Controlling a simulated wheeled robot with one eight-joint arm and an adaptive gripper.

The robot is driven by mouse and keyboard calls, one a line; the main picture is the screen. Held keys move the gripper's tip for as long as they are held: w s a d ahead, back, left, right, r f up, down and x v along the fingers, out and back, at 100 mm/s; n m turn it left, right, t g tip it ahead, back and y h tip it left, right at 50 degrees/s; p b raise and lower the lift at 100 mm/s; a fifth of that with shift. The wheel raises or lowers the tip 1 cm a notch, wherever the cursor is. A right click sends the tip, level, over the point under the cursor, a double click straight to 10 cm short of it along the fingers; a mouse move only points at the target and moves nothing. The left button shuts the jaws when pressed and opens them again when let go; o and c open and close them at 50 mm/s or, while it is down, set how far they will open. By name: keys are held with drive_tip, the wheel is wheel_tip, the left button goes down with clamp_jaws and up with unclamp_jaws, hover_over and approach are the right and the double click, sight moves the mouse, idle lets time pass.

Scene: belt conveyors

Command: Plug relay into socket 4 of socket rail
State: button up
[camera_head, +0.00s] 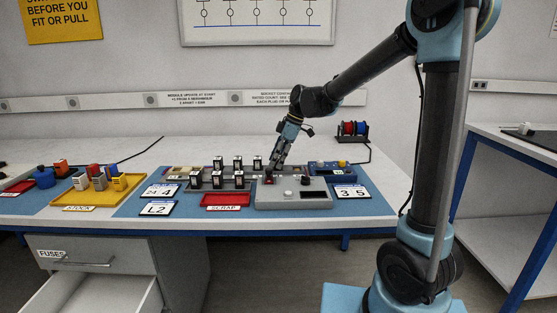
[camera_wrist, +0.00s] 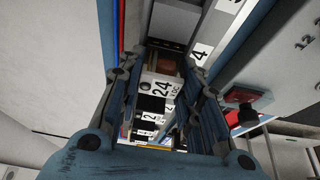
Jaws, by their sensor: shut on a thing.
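My gripper (camera_head: 271,172) is low over the workbench, at the right end of the socket rail and by the back left of a grey box. In the wrist view its two fingers (camera_wrist: 167,85) are shut on the relay (camera_wrist: 164,62), a small brownish body mostly hidden between them. A "24 VDC" label (camera_wrist: 162,88) shows between the fingers, and a white "4" tag (camera_wrist: 201,50) shows beside the right finger. The socket rail (camera_head: 206,187) carries several upright black relays with white faces in two rows. Whether the held relay touches a socket cannot be told.
The grey box (camera_head: 290,199) and a blue device (camera_head: 328,168) stand close on the right. A red scrap tray (camera_head: 227,207) lies in front of the rail. A yellow tray (camera_head: 98,200) with coloured parts is at left. An open drawer (camera_head: 95,294) juts out below.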

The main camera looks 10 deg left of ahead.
idle(0.3)
drive_tip(key=o, duration=1.1)
drive_tip(key=shift+c, duration=0.2)
drive_tip(key=o, duration=0.5)
drive_tip(key=shift+r, duration=3.7)
